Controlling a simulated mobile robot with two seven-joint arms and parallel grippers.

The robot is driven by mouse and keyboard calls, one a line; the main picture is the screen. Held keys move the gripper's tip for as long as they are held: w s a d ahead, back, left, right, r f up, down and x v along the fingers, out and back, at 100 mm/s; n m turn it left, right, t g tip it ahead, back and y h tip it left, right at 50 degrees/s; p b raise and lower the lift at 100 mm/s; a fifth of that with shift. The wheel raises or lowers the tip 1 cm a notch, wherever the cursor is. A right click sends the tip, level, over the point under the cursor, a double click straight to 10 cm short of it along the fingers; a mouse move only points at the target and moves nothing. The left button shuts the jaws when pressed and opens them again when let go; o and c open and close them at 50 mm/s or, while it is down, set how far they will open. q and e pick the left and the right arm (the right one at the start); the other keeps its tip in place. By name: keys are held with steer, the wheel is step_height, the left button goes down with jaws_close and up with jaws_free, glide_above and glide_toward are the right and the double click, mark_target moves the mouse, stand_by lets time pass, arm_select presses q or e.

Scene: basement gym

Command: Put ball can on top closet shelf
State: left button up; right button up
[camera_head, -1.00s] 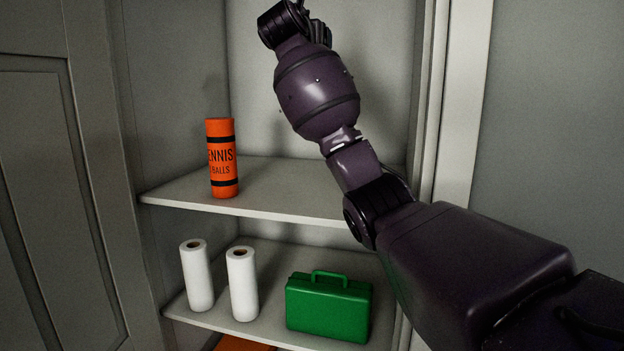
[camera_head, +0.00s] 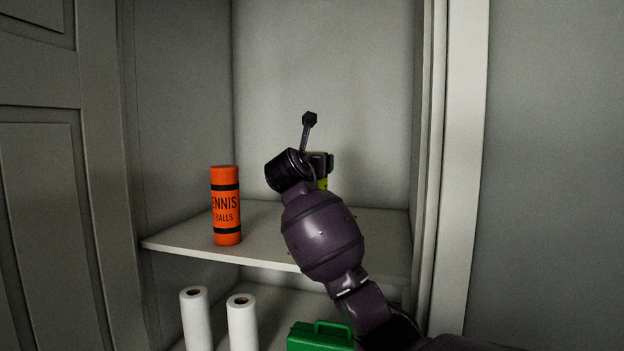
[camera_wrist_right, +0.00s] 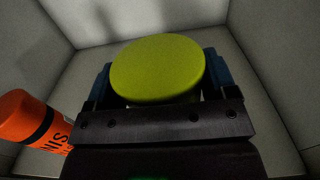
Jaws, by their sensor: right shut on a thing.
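My right gripper (camera_head: 320,165) is at the upper closet shelf (camera_head: 268,222), to the right of an orange can. It is shut on a yellow-green can (camera_wrist_right: 158,68), whose round lid faces the right wrist view between the dark fingers. In the head view only a small yellow strip of this can (camera_head: 322,184) shows behind my wrist. Whether its base touches the shelf is hidden. The orange can (camera_head: 226,207), lettered as tennis balls, stands upright on the shelf's left part. It also shows at the left edge of the right wrist view (camera_wrist_right: 30,125). My left gripper is not in view.
Two white paper rolls (camera_head: 196,320) and a green case (camera_head: 318,338) are on the shelf below. Closet walls bound the shelf, with a white frame (camera_head: 455,160) at right and a panelled door (camera_head: 45,200) at left. Bare shelf lies between the orange can and my wrist.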

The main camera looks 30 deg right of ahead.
steer(key=shift+f, duration=2.1)
steer(key=o, duration=1.2)
steer(key=shift+o, duration=0.2)
steer(key=b+v, duration=0.2)
steer(key=v, duration=1)
